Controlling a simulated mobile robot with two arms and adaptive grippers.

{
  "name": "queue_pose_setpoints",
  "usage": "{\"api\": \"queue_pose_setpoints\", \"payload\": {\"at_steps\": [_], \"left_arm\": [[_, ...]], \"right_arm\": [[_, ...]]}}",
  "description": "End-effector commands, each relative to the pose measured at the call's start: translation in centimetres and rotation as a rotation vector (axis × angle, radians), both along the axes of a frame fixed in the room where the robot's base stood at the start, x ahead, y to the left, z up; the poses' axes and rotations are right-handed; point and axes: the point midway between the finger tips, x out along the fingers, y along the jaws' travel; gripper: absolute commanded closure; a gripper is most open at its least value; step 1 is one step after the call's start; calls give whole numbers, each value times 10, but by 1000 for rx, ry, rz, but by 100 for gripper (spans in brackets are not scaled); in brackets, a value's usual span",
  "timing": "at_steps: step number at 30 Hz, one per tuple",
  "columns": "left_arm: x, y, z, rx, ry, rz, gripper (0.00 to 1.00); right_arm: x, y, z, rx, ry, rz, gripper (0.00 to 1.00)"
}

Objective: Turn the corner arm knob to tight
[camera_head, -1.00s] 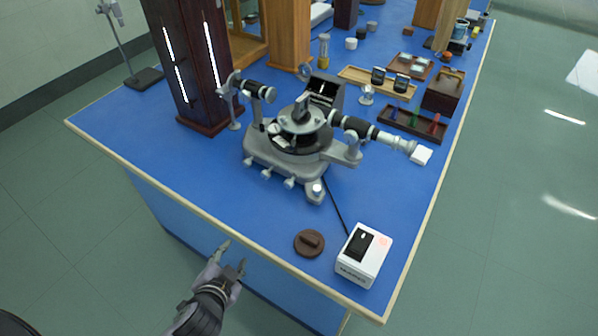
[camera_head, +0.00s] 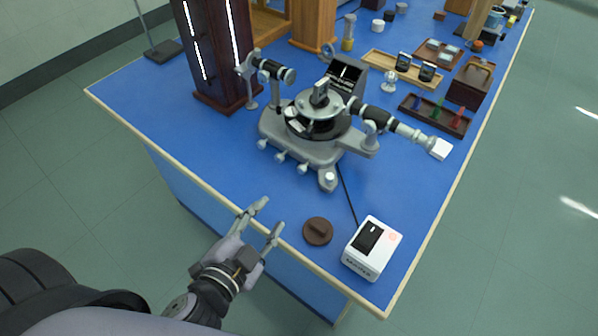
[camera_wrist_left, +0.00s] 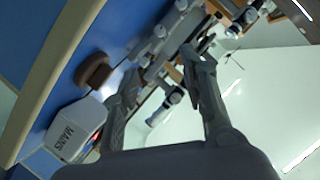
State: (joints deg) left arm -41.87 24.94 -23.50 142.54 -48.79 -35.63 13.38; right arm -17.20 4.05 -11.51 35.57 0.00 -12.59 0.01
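The grey spectrometer (camera_head: 305,150) stands on the blue bench, with several small light knobs along its near side. At its near corner a short arm sticks out, topped by a pale knob (camera_head: 329,178). I cannot read its setting. My left gripper (camera_head: 268,217) is open and empty at the bench's near edge, below and left of that knob and apart from it. In the left wrist view the open fingers (camera_wrist_left: 162,68) point toward the spectrometer, whose lower parts show between and beyond them. My right gripper is not in view.
A brown disc with a raised bar (camera_head: 318,231) lies just right of my left gripper. A white box marked MAINS (camera_head: 372,248) stands at the near right corner, with a black cable running to the spectrometer. A dark tower (camera_head: 217,60) stands behind left. The front-left bench top is clear.

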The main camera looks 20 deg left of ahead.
Motion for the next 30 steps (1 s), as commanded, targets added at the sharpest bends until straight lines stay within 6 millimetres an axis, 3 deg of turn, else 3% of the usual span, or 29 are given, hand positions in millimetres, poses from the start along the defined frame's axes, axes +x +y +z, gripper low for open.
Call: {"api": "queue_pose_setpoints", "payload": {"at_steps": [8, 24, 30], "left_arm": [[35, -3, -8, 2, -3, 0, 61], [131, -13, -40, 2, -1, 2, 61], [154, -15, -49, 0, 2, 2, 61]], "right_arm": [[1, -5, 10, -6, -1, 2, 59], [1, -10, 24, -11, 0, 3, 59], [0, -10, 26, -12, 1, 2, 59]]}}
